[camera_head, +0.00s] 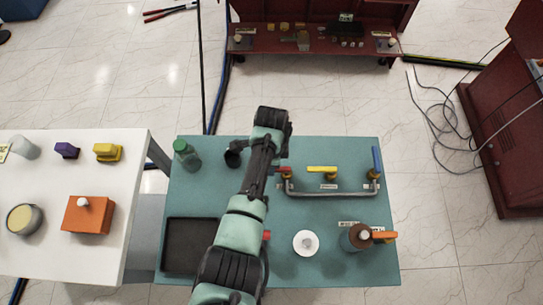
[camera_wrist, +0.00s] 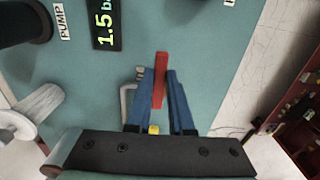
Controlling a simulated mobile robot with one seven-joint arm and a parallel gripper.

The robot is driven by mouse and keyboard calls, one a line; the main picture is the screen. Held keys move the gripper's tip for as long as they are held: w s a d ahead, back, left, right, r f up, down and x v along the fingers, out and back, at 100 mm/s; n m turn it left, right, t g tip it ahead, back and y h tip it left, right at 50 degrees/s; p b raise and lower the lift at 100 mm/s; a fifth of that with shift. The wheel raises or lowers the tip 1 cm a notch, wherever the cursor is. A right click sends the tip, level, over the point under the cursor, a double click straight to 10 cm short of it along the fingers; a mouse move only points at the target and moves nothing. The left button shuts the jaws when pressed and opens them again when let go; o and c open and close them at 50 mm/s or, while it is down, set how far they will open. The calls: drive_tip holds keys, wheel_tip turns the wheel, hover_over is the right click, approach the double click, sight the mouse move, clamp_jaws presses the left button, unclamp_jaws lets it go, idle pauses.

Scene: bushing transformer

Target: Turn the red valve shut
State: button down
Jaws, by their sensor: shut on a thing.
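The red valve handle (camera_wrist: 161,62) stands between the two blue fingers of my gripper (camera_wrist: 159,74) in the wrist view. The fingers are closed on it, and its far end sticks out past the fingertips. In the head view, a short part of the red handle (camera_head: 285,170) shows at the left end of a grey pipe (camera_head: 330,194). My wrist and arm cover the area just left of it and hide the fingers. The valve's body and stem are mostly hidden, so I cannot tell its exact angle to the pipe.
A yellow handle (camera_head: 322,169) and a blue handle (camera_head: 377,162) sit on the same pipe, right of the red one. A green-capped bottle (camera_head: 187,155), black tray (camera_head: 190,245), white disc (camera_head: 306,243) and brown bottle (camera_head: 356,238) are on the teal table. A pressure display (camera_wrist: 106,25) shows 1.5.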

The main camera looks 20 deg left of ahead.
drive_tip(key=shift+w+a+r, duration=0.1)
drive_tip(key=shift+r, duration=0.05)
drive_tip(key=c, duration=0.8)
unclamp_jaws()
wheel_tip(320, 180, up, 13)
drive_tip(key=b, duration=0.1)
